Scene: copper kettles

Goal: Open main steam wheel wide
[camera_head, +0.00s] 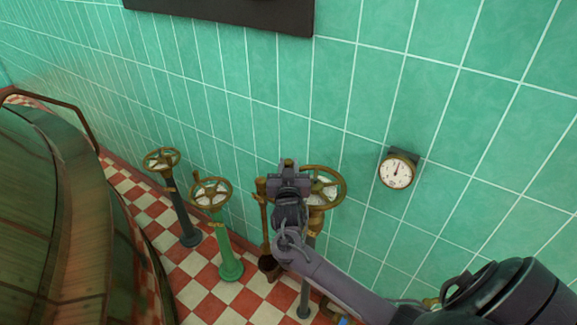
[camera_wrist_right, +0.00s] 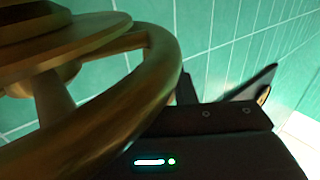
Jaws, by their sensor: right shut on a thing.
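The largest brass handwheel (camera_head: 345,183) stands near the tiled wall, right of two smaller wheels, on a dark post; I take it to be the main steam wheel. My right gripper (camera_head: 288,168) is at the left part of its rim and hides that part. In the right wrist view the brass rim (camera_wrist_right: 160,75) curves close in front of the dark gripper body, and the gripper is shut on the rim. The fingertips are mostly hidden there. My left gripper is not in view.
Two smaller handwheels, one on a dark post (camera_head: 161,158) and one on a green post (camera_head: 211,192), stand to the left. A round gauge (camera_head: 397,170) is on the wall at right. A large copper kettle (camera_head: 60,220) fills the left. A brown long-handled thing (camera_head: 265,235) stands beside my gripper.

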